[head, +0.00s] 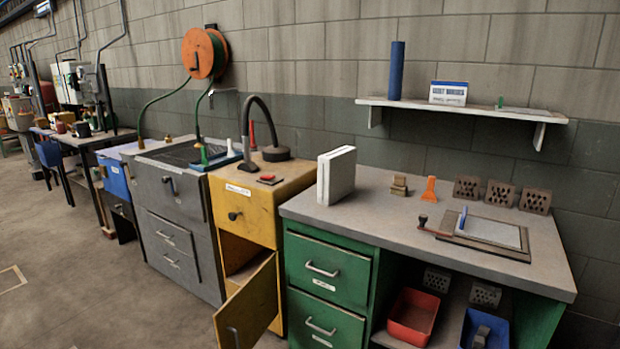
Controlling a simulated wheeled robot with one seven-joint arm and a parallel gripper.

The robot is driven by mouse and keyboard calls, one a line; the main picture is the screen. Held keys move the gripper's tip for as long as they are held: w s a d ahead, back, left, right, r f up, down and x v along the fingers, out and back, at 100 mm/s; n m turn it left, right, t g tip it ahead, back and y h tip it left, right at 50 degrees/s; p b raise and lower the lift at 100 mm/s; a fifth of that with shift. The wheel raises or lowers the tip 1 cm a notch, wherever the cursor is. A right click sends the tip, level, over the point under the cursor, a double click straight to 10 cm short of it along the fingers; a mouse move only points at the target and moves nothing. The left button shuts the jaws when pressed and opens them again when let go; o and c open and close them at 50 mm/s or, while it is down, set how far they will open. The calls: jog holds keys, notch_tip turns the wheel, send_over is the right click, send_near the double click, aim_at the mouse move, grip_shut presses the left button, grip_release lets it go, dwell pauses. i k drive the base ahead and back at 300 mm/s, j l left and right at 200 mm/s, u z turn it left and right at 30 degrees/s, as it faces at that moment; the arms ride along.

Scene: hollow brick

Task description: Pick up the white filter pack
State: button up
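A white, box-like pack (336,175), which looks like the white filter pack, stands upright on the left end of the grey worktop (375,226). It shows a broad front face and a narrow side with a thin line along it. Nothing touches it from above, and the worktop around it is clear. My gripper is not in view.
Small brown blocks (399,185), an orange scraper (429,189), hollow bricks (500,193) and a clipboard-like board (485,236) lie to the right. A yellow cabinet (248,205) with its door (247,305) open stands left. A shelf (465,108) hangs above.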

aim_at(336, 169)
jog(key=i+j+u, duration=0.15)
jog(key=i+u, duration=0.65)
jog(key=i, duration=0.2)
jog(key=i+l+u, duration=0.35)
jog(key=i, duration=0.15)
jog(key=i+l+u, duration=0.25)
jog(key=i+u, duration=0.15)
jog(key=i, duration=0.1)
